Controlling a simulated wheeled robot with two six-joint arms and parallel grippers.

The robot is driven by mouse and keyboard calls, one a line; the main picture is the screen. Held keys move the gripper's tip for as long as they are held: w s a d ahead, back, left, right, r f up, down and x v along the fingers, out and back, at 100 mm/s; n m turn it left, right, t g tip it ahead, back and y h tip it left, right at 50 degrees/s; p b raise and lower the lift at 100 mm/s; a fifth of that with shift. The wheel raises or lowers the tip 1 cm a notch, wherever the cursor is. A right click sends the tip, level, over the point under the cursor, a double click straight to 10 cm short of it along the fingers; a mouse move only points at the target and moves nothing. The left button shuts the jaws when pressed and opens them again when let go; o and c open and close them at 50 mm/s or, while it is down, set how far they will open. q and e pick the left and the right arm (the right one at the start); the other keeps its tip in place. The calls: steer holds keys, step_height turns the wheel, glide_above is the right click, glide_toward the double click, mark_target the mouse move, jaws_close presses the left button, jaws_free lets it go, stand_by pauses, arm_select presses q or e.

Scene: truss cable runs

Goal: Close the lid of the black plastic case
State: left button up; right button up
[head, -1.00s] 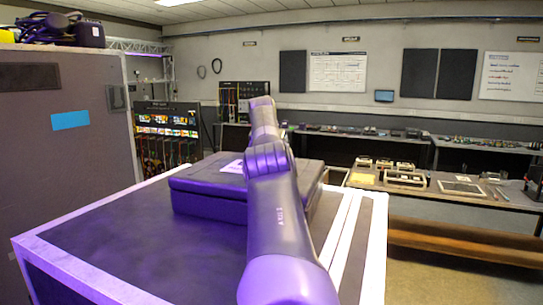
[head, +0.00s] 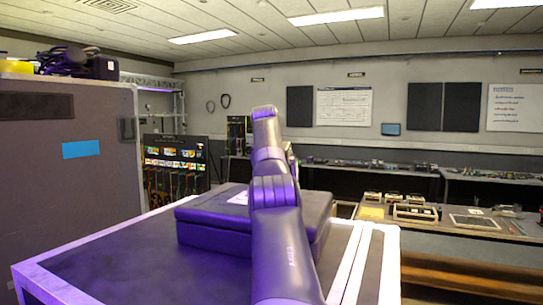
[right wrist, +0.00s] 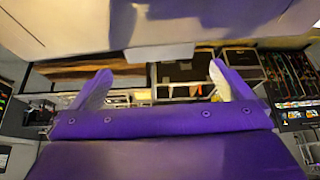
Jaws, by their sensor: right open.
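The black plastic case (head: 213,232) sits on a dark, pale-edged top in the head view, tinted purple by the light. Its lid (head: 308,203) lies flat over the body and looks down, with a seam along the side. A small white label (head: 240,198) is on the lid. My right arm crosses in front and hides the middle of the case. My right gripper (right wrist: 159,82) shows in the right wrist view with its two fingers wide apart and nothing between them. The case cannot be made out in that view. My left gripper is not in view.
The dark top (head: 120,260) is clear left of the case, and its pale edge strips (head: 352,262) run along the right. A tall grey cabinet (head: 60,180) stands at left. A bench (head: 450,222) with small equipment stands at right.

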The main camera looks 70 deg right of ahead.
steer(key=p+v, duration=0.1)
steer(key=v, duration=0.8)
steer(key=shift+a+r, duration=0.15)
